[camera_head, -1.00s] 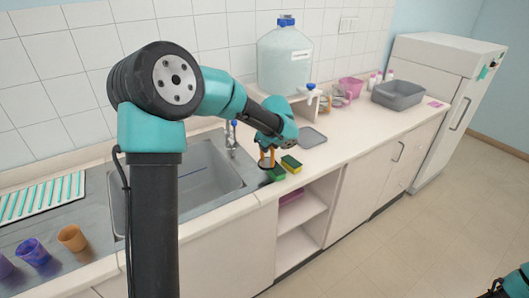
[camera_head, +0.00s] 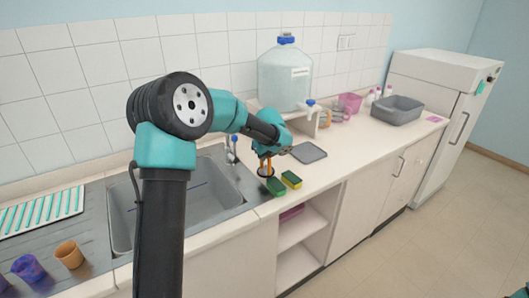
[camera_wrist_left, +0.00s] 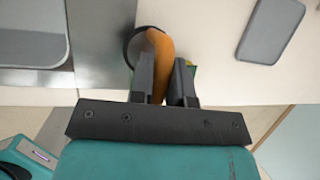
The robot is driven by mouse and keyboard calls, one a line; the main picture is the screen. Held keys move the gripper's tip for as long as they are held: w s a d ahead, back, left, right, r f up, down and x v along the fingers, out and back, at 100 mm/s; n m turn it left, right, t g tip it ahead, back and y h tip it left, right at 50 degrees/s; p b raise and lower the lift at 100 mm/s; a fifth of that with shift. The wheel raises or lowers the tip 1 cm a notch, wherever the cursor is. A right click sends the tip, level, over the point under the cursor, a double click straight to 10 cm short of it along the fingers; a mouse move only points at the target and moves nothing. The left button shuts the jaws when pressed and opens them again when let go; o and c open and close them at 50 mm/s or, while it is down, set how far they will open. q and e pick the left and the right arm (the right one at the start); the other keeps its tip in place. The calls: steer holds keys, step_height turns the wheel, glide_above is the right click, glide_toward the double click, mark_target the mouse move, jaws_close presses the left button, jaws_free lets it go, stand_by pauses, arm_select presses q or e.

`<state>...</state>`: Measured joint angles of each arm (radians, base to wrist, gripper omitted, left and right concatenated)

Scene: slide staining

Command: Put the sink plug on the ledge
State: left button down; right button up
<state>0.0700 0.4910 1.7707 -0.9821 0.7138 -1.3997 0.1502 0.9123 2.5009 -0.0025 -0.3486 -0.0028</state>
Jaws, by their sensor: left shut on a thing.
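My left gripper (camera_head: 267,153) is shut on an orange handle with a dark round disc at its end, which looks like the sink plug (camera_head: 265,171). It is above or at the right end of the steel sink surround, beside two sponges. In the left wrist view the plug's orange handle (camera_wrist_left: 160,52) runs between the fingers of the gripper (camera_wrist_left: 167,75), with part of the dark disc to its left. I cannot tell whether the disc touches the surface. No part is clearly marked as the ledge. My right gripper is not in view.
The sink basin (camera_head: 190,190) lies left of the gripper. A grey tray (camera_head: 309,153), a water jug (camera_head: 286,80) and a grey tub (camera_head: 397,111) are farther along the counter. Cups (camera_head: 69,254) stand at left.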

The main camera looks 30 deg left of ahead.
arm_select(q)
steer(key=w+a, duration=0.5)
steer(key=w, duration=0.4)
steer(key=shift+a+f, duration=0.3)
steer(key=shift+f, duration=0.15)
steer(key=shift+f, duration=0.1)
steer(key=shift+w+f, duration=0.1)
steer(key=shift+f, duration=1.55)
steer(key=shift+f, duration=0.1)
steer(key=c, duration=1.1)
jaws_free()
steer(key=v, duration=1.2)
